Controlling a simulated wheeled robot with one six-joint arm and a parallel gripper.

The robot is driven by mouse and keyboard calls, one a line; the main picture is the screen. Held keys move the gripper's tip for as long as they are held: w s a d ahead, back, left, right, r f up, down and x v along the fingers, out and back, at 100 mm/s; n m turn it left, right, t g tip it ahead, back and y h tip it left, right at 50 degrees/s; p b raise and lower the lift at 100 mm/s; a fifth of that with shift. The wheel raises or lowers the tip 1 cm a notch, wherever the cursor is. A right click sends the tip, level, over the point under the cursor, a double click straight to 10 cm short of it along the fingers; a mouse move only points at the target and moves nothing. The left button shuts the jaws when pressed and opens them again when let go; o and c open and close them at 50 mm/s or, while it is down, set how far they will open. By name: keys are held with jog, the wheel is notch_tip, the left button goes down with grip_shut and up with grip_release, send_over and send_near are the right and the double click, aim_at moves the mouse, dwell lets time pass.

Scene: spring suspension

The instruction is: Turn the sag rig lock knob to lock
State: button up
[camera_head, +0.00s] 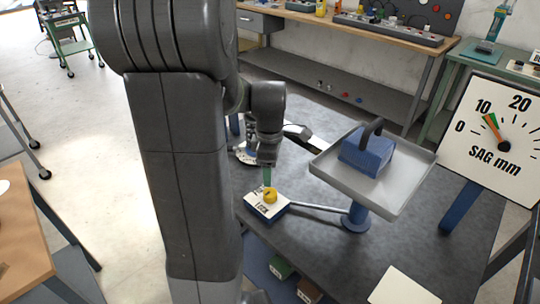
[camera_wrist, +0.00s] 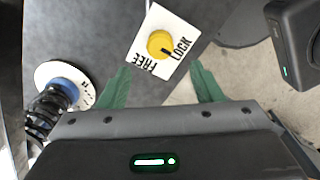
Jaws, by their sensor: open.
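The yellow lock knob (camera_head: 270,196) sits on top of a small blue box with a white label plate (camera_head: 256,205). In the wrist view the knob (camera_wrist: 159,42) is on the white plate (camera_wrist: 178,20) marked FREE and LOCK. A dark mark on the knob's lower-right edge points between the two words. My gripper (camera_wrist: 162,67) is open and empty, its green fingers spread to either side just short of the plate. In the head view my gripper (camera_head: 267,176) hangs right by the knob; contact cannot be told there.
A grey tray (camera_head: 405,190) with a blue weight (camera_head: 368,152) stands on a blue post to the right, joined to the box by a rod. A SAG mm dial (camera_head: 500,150) is farther right. A spring unit (camera_wrist: 45,110) shows left in the wrist view.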

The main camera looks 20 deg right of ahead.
notch_tip(320, 180, up, 4)
send_over(270, 191)
jog(key=shift+r, duration=0.2)
dwell(0.4)
notch_tip(270, 191, down, 14)
jog(key=shift+b, duration=0.3)
jog(key=shift+r, duration=0.1)
dwell(0.4)
